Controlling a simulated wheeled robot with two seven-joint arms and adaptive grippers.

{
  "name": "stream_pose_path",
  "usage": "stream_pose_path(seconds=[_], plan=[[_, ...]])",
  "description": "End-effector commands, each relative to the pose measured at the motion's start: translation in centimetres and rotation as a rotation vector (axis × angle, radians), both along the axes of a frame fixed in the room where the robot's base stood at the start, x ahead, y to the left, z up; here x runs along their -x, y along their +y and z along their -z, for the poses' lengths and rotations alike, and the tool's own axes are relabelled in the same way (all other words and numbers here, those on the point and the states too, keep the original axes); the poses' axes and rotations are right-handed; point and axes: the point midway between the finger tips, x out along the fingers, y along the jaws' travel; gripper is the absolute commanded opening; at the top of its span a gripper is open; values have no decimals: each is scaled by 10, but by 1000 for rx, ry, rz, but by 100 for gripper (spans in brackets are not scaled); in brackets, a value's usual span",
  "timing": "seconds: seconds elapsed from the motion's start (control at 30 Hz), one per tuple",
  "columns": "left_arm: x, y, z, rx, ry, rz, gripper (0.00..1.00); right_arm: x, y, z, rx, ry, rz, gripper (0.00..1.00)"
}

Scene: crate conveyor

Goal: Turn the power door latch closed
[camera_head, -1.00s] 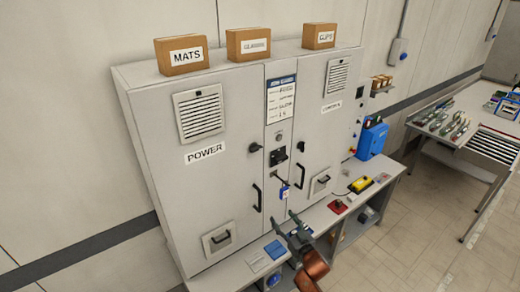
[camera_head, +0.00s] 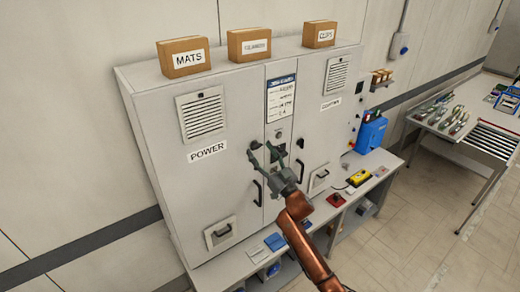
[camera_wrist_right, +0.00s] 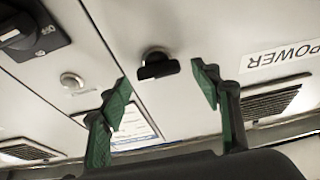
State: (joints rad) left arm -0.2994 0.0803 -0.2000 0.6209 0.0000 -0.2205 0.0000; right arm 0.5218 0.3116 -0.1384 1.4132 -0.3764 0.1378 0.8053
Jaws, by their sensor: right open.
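The grey cabinet's power door (camera_head: 190,175) is at the left under the POWER label and stands flush with the cabinet front. Its small black latch (camera_head: 255,144) is near the door's right edge. In the wrist view the latch (camera_wrist_right: 158,67) shows as a dark bar on a round base, lying roughly across the picture. My right gripper (camera_head: 263,154) is open and empty in front of it. In the wrist view its green-padded fingers (camera_wrist_right: 160,78) stand on either side of the latch, with gaps on both sides. My left gripper is out of view.
A black rotary switch (camera_wrist_right: 35,35) and a round button (camera_wrist_right: 72,80) sit beside the latch on the middle panel. The power door handle (camera_head: 258,191) is below. Labelled boxes, including MATS (camera_head: 183,57), stand on top. A bench (camera_head: 310,218) runs along the cabinet's foot.

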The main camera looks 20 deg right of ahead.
Motion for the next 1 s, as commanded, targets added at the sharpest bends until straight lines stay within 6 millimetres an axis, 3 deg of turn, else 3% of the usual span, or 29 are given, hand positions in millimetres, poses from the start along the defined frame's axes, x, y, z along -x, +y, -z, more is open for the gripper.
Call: stream_pose_path(seconds=[0.37,1.0], plan=[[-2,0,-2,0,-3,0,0,-7,3,-2,-1,1,1,58],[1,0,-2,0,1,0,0,-6,3,-2,-1,1,0,16]])
